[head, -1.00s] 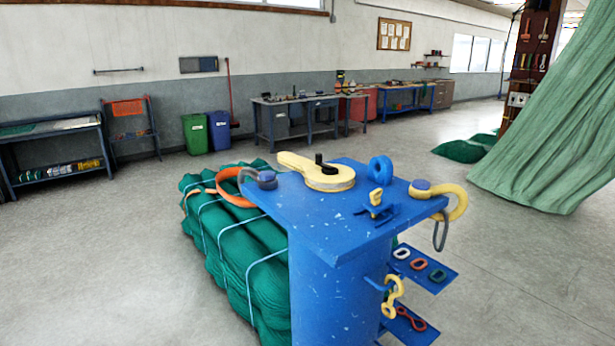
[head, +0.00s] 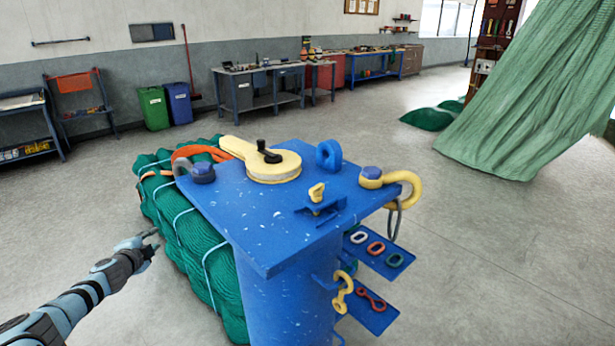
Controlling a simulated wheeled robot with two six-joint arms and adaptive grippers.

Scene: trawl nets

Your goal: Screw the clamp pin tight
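A blue post with a flat blue top plate (head: 232,205) stands in the middle of the head view. A cream-yellow round block with a long arm (head: 273,173) lies on the plate, with a black upright pin and knob (head: 266,153) at its centre. A small yellow winged piece (head: 317,192) stands upright on a blue bracket (head: 321,207) near the plate's front right; I cannot tell which is the clamp pin. My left gripper (head: 156,241) is empty, its fingers apart, over the floor left of the post and clear of the plate. My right gripper is out of view.
Green bundled netting (head: 185,225) lies against the post's left. Small shelves (head: 392,258) with coloured links jut out right.

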